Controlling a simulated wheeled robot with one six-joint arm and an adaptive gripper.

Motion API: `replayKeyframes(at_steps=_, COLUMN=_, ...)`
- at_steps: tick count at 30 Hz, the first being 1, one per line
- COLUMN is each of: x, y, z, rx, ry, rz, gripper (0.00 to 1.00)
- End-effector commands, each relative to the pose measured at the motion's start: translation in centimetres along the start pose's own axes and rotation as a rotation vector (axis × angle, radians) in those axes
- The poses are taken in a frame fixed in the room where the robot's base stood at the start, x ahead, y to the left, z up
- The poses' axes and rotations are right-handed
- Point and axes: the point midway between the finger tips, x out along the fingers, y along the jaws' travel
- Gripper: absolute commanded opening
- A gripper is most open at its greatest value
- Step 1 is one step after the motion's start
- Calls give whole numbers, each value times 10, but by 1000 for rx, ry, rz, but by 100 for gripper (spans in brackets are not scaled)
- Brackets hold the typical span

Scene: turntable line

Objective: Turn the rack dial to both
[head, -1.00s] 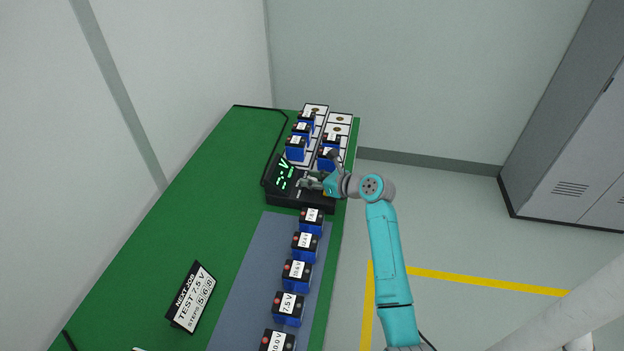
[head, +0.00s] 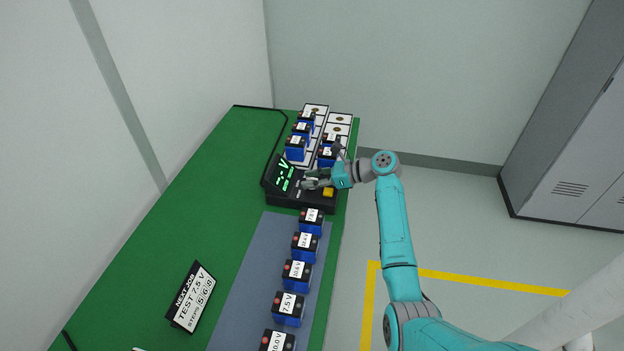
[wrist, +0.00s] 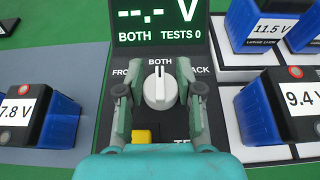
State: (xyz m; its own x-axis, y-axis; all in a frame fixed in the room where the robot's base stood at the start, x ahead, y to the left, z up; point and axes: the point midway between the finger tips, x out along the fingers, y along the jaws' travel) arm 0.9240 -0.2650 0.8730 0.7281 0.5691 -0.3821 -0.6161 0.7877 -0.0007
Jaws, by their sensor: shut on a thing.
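The grey-white dial (wrist: 160,90) is on the black tester (head: 288,200), below its screen, in the wrist view. Its pointer line aims straight up at the word BOTH. The screen (wrist: 155,20) shows green dashes with a V, then BOTH and TESTS 0. My gripper (head: 314,183) is over the tester's panel in the head view. In the wrist view its fingers stand on both sides of the dial, shut on it. They partly cover the labels left and right of the dial.
A yellow button (wrist: 143,136) lies just below the dial. Blue batteries stand close by: a 7.8 V one (wrist: 38,115) at left and a 9.4 V one (wrist: 280,105) at right. A sign (head: 190,297) stands on the green bench (head: 205,195).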

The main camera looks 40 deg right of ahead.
Motion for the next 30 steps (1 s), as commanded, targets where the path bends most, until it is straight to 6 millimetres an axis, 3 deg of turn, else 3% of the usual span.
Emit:
replayKeyframes(at_steps=7, x=0, y=0, z=-2, rx=3, ry=3, rz=0, gripper=1)
replayKeyframes(at_steps=8, x=0, y=0, z=-2, rx=3, ry=3, rz=0, gripper=38)
replayKeyframes(at_steps=11, x=0, y=0, z=-2, rx=3, ry=2, rz=0, gripper=61)
replayKeyframes(at_steps=23, x=-6, y=0, z=-1, rx=1, ry=1, rz=-2, gripper=61)
replayKeyframes(at_steps=30, x=-45, y=-1, z=-1, rx=1, ry=0, rz=-5, gripper=61)
